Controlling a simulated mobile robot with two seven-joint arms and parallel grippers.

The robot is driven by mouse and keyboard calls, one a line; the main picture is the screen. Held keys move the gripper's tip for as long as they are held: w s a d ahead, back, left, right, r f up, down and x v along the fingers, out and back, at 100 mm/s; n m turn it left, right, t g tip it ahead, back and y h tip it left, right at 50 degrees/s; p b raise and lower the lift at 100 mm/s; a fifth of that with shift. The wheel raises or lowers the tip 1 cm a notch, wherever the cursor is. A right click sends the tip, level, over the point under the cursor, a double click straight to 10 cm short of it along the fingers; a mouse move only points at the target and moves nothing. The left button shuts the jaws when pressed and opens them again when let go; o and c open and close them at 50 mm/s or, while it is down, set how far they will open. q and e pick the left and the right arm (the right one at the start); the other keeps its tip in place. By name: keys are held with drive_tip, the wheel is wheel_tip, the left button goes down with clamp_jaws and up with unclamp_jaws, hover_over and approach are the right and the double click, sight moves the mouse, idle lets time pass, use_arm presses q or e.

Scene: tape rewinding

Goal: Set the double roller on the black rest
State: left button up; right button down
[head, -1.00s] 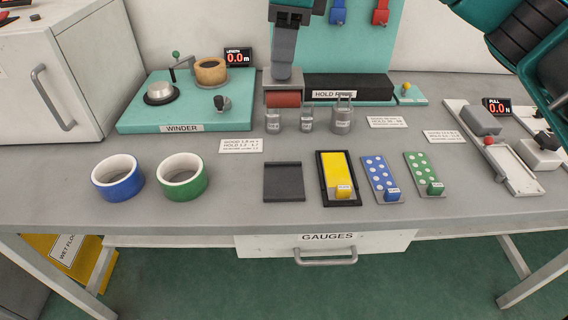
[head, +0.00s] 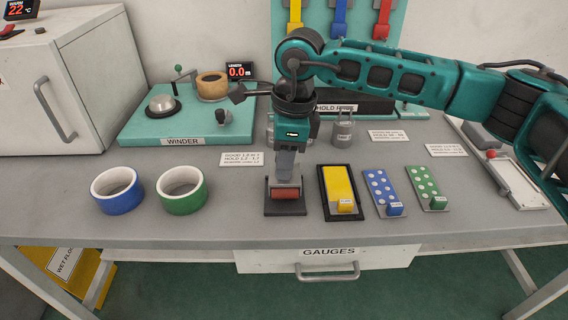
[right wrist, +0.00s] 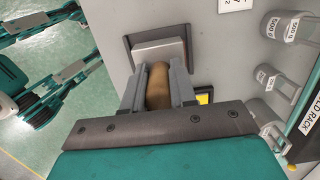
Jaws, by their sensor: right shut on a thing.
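The double roller has a red roller (head: 286,193) under a grey frame. My right gripper (head: 286,165) points down and is shut on its handle, which looks brown between the fingers in the right wrist view (right wrist: 158,85). The black rest (head: 275,211) lies flat on the table, directly under the roller. In the right wrist view the grey frame (right wrist: 160,52) lies over the rest (right wrist: 129,45), within its dark outline. The roller is at or just above the rest; I cannot tell whether it touches. My left gripper is not in view.
A yellow board in a black tray (head: 322,205) stands close to the right of the rest, then blue (head: 383,190) and green (head: 427,186) dotted boards. Green (head: 182,190) and blue (head: 117,190) tape rolls are left, with clear table between. Weights and the winder (head: 180,126) stand behind.

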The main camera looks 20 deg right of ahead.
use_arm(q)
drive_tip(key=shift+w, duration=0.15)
use_arm(e)
drive_tip(key=shift+f, duration=0.6)
